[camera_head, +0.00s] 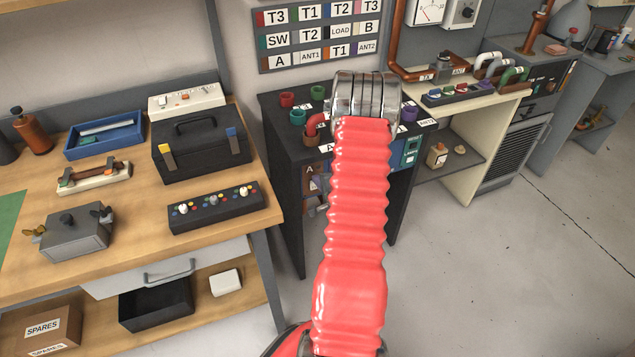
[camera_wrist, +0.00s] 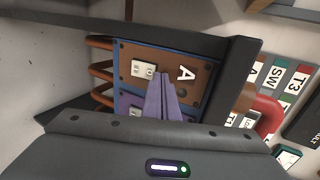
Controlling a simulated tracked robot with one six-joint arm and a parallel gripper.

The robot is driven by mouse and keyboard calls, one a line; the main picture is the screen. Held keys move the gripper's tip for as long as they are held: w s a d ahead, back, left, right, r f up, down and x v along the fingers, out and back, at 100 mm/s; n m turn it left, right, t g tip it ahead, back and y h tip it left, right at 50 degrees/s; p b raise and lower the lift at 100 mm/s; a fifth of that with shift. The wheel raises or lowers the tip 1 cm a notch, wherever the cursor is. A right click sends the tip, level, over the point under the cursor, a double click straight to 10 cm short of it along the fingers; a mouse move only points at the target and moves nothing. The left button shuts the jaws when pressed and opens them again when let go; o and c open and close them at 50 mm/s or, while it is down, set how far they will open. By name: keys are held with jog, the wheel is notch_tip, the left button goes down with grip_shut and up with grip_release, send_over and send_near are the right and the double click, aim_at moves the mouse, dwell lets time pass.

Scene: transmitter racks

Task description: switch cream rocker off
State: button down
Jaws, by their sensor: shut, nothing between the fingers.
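In the wrist view, a brown panel (camera_wrist: 128,80) carries a white letter A and a small cream rocker switch (camera_wrist: 141,69). The marks on the rocker are too small to read. A purple panel (camera_wrist: 125,103) next to it carries a second pale switch (camera_wrist: 135,112), partly cut off from view. My gripper (camera_wrist: 163,75) is shut and empty, its fingertips over the brown panel between the rocker and the letter A, close beside the rocker. I cannot tell whether they touch. In the head view my arm hides the gripper and most of the panels.
The dark rack (camera_head: 283,165) stands between a wooden workbench (camera_head: 110,225) on the left and a cream bench (camera_head: 470,125) on the right. Colored cups (camera_head: 286,100) stand on its top, and a label board (camera_head: 320,35) hangs behind. The floor at right is clear.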

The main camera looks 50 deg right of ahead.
jog(key=r+v, duration=0.1)
jog(key=v, duration=1.2)
dwell(0.8)
